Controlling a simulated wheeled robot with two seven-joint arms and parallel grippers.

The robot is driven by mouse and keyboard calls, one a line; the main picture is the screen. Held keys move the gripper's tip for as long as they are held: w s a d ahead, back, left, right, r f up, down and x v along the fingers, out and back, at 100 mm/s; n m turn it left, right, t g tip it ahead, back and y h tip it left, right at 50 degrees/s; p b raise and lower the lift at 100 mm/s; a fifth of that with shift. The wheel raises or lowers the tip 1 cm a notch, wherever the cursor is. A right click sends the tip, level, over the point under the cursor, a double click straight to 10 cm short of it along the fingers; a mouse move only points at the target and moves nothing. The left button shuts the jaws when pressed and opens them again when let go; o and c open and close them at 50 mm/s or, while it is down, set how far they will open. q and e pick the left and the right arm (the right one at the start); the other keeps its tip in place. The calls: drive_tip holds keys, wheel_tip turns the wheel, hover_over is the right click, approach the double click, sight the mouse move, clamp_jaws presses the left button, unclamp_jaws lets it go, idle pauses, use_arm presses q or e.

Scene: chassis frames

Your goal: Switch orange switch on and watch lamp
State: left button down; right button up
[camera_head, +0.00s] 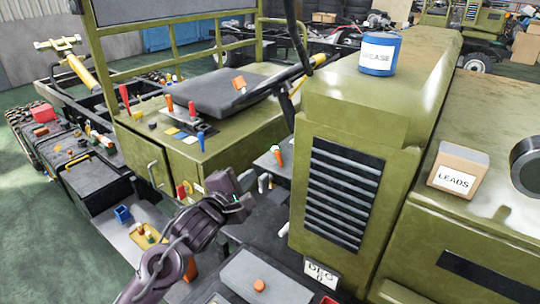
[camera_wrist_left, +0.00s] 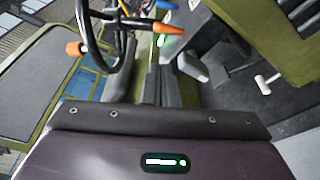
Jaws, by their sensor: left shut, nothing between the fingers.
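Several orange parts show, and I cannot tell for sure which is the orange switch. An orange-tipped lever (camera_head: 277,155) stands beside the green hood, just beyond my left gripper (camera_head: 246,184). An orange-tipped lever also shows in the left wrist view (camera_wrist_left: 155,27), ahead of the fingers. An orange round knob (camera_head: 259,285) sits on a grey box at the bottom. My left gripper is shut and empty, apart from the lever. No lamp can be clearly made out. My right gripper is not in view.
The green hood (camera_head: 355,115) with its black grille stands to the right, carrying a blue grease can (camera_head: 379,54). A box marked LEADS (camera_head: 458,169) is further right. The steering wheel (camera_wrist_left: 88,30) and seat (camera_head: 215,92) lie close by. Open floor (camera_head: 60,250) is at left.

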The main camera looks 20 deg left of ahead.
sight(266, 168)
use_arm(q)
drive_tip(key=shift+s, duration=0.2)
drive_tip(key=w+p, duration=0.1)
drive_tip(key=w, duration=0.2)
drive_tip(key=w+d+p, duration=0.1)
drive_tip(key=w, duration=0.2)
drive_tip(key=w+f+p, duration=0.1)
drive_tip(key=w, duration=0.3)
drive_tip(key=shift+d, duration=0.2)
drive_tip(key=shift+w+f, duration=0.1)
